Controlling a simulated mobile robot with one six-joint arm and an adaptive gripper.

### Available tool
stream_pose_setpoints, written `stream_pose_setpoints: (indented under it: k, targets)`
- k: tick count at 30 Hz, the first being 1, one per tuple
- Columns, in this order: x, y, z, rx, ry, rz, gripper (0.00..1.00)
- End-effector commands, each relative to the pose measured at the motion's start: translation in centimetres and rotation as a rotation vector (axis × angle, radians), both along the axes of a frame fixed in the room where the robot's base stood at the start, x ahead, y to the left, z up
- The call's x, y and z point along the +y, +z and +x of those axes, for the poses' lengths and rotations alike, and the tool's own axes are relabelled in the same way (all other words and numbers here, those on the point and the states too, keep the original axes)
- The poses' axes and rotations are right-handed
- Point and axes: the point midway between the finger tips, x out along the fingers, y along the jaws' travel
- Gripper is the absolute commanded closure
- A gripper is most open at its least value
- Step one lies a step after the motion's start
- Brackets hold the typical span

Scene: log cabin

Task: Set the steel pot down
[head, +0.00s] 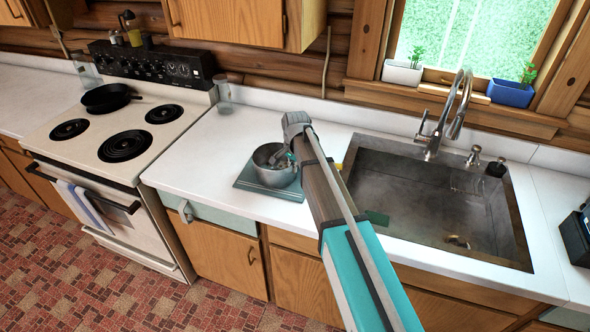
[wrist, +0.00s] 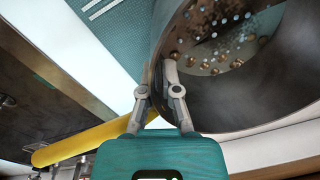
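The steel pot (head: 268,178) is upright over a square teal board (head: 243,185) on the white counter, left of the sink. I cannot tell whether its base touches the board. My gripper (head: 289,157) is at the pot's right rim. In the wrist view the pot (wrist: 235,95) fills the upper right, with brown and pale bits inside. My gripper's fingers (wrist: 157,78) straddle the pot's wall, one inside and one outside, and look closed on it. The teal board (wrist: 112,40) shows beside the pot there. My arm hides part of the counter right of the pot.
The sink (head: 435,205) with its faucet (head: 455,105) lies to the right. A green sponge (head: 378,217) is at its near left edge. A stove (head: 110,135) with a black pan (head: 106,97) stands left. The counter between stove and board is clear. A yellow bar (wrist: 80,137) is near my gripper.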

Motion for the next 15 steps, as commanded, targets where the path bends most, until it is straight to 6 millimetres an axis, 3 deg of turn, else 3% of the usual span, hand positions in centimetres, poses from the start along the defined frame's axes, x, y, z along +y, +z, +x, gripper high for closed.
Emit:
stream_pose_setpoints:
  k: [9, 15]
  targets:
    - [0.01, -0.34, 0.00, 0.000, 0.000, 0.000, 1.00]
    - [0.01, -0.21, -0.01, 0.000, 0.000, 0.000, 0.59]
